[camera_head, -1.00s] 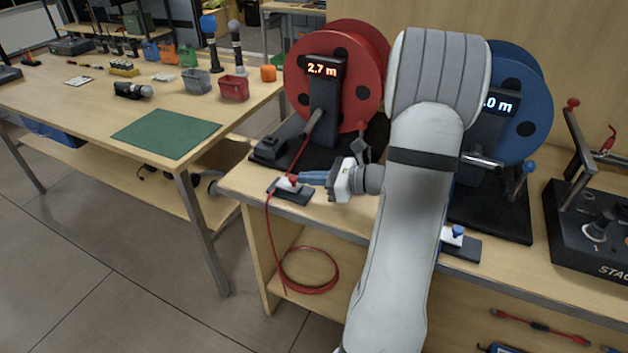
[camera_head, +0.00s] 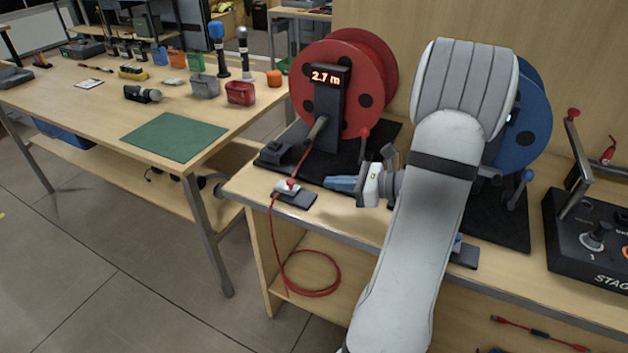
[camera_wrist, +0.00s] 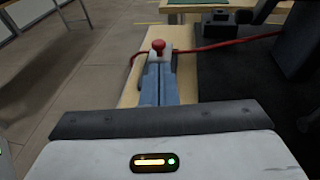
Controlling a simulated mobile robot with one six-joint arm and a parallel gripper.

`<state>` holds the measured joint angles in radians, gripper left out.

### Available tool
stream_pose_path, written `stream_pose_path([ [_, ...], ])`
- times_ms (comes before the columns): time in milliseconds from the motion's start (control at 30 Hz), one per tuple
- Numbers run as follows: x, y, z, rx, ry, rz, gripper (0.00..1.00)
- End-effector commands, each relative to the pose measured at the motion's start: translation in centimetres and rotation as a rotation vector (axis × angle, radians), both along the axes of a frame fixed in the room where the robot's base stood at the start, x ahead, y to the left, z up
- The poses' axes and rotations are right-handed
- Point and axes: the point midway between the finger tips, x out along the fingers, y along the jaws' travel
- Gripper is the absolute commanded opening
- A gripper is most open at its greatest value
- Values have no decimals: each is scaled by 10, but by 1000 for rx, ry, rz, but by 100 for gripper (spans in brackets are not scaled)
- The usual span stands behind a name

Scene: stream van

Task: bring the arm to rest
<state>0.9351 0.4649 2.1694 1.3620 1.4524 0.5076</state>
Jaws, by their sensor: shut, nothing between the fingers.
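My gripper (camera_head: 328,183) is shut and empty, with its blue fingers pointing left above the bench top. In the head view its tips are a little to the right of the cable clamp (camera_head: 295,195), a small dark base with a white block and red knob. A gap shows between tips and clamp. In the wrist view the shut fingers (camera_wrist: 159,68) point toward the red knob (camera_wrist: 158,45), overlapping the white block's lower part in the picture. The red cable (camera_head: 272,225) passes through the clamp. My forearm covers much of the blue reel (camera_head: 528,120).
The red reel (camera_head: 325,85) with its 2.7 m display stands behind the gripper. A control box (camera_head: 585,245) is at the right. A lower table (camera_head: 75,105) with a green mat (camera_head: 174,137) and bins is left, across a gap.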

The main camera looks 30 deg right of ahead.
Motion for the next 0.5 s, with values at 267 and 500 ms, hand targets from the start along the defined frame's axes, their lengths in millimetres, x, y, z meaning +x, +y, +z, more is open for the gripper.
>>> stream_pose_path([
  [267, -35, -34, 10, -2, 0, -3, 0],
  [500, -43, -40, 12, -1, 1, 0, 0],
])
